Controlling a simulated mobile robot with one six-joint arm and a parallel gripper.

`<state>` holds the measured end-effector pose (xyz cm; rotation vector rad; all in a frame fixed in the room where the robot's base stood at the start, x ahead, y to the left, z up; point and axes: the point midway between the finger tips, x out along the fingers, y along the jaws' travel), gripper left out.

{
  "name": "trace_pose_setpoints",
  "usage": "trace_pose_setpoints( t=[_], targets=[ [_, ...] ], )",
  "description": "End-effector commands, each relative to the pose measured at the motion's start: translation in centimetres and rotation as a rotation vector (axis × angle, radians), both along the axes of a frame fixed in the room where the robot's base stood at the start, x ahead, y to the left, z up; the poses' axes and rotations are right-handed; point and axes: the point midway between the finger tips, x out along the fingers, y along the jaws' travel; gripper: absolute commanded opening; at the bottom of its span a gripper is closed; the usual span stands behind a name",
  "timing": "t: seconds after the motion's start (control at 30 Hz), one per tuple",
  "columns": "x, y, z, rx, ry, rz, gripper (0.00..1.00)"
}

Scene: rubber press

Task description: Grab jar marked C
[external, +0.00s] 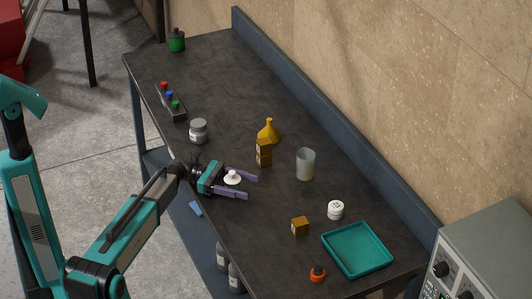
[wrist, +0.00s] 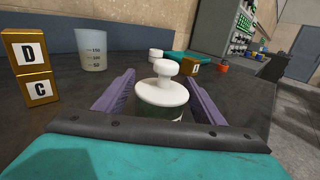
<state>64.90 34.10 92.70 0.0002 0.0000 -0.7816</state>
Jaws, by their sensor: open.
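A jar with a white knobbed lid (wrist: 160,98) stands between the fingers of my gripper (external: 252,187); it also shows in the external view (external: 232,177). My gripper is open, with one purple finger on each side of the jar. I cannot tell whether they touch it. The jar's lower body is mostly hidden by my gripper, and no letter on it can be read. Another jar, grey with a pale label (external: 198,132), stands farther left on the dark bench; its marking is too small to read.
Stacked wooden blocks marked D and C (wrist: 33,90) stand left in the wrist view.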

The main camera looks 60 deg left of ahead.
Motion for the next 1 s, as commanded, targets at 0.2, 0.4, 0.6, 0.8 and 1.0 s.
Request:
trace_pose_setpoints(
  t=[0.2, 0.4, 0.6, 0.8, 1.0],
  targets=[
    [-0.02, 0.02, 0.01, 0.000, 0.000, 0.000, 0.63],
    [-0.02, 0.02, 0.02, 0.000, 0.000, 0.000, 0.36],
    [-0.03, 0.01, 0.02, 0.000, 0.000, 0.000, 0.02],
    [-0.03, 0.01, 0.06, -0.001, -0.001, 0.000, 0.01],
    [-0.03, 0.01, 0.34, 0.000, -0.001, 0.000, 0.01]
  ],
)
